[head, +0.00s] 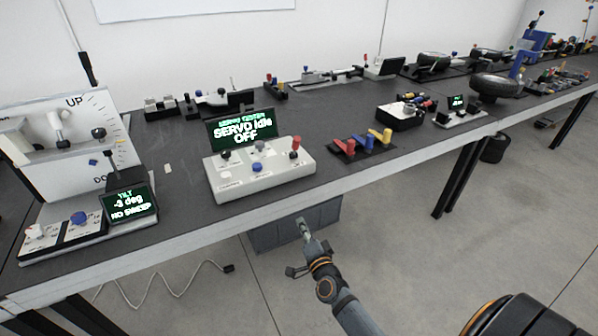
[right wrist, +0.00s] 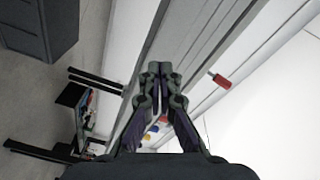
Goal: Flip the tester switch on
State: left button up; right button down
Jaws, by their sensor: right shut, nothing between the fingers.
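The servo tester (head: 290,170) is a pale box on the dark bench, with a green-lit screen (head: 241,128) reading "SERVO idle OFF". Its top carries a black knob (head: 225,155), a grey control (head: 259,146), a red-topped lever (head: 295,146) and a blue button (head: 257,167). I cannot tell for certain which is the switch. My right gripper (head: 302,224) appears in front of and below the bench edge in the head view, apart from the tester. In the right wrist view its fingers (right wrist: 158,70) are together and empty. My left gripper is not in view.
A tilt rig (head: 75,165) with its own screen (head: 128,203) stands to the left. Yellow, red and blue parts (head: 363,142) lie right of the tester. A grey bin (head: 295,222) stands under the bench. A red piece (right wrist: 220,80) shows in the right wrist view.

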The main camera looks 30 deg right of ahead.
pick_arm(q)
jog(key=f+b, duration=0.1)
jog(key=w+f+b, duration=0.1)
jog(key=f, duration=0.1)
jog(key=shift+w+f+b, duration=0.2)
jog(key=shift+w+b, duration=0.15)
jog(key=shift+b, duration=0.05)
pick_arm(e)
notch_tip(320, 180, up, 14)
jog(key=d+m+t+h, duration=0.1)
jog(key=m+t+h, duration=0.2)
jog(key=m, duration=0.4)
jog(key=shift+s+d+f+h, duration=0.2)
jog(key=shift+d+h, duration=0.1)
jog(key=shift+d, duration=0.05)
jog(key=p, duration=0.1)
send_near(297, 145)
jog(key=x, duration=0.5)
jog(key=shift+w+d+f, duration=0.1)
jog(key=shift+w, duration=0.25)
jog(key=shift+w+d+r, duration=0.2)
jog(key=shift+w+r, duration=0.05)
jog(key=shift+w, duration=0.35)
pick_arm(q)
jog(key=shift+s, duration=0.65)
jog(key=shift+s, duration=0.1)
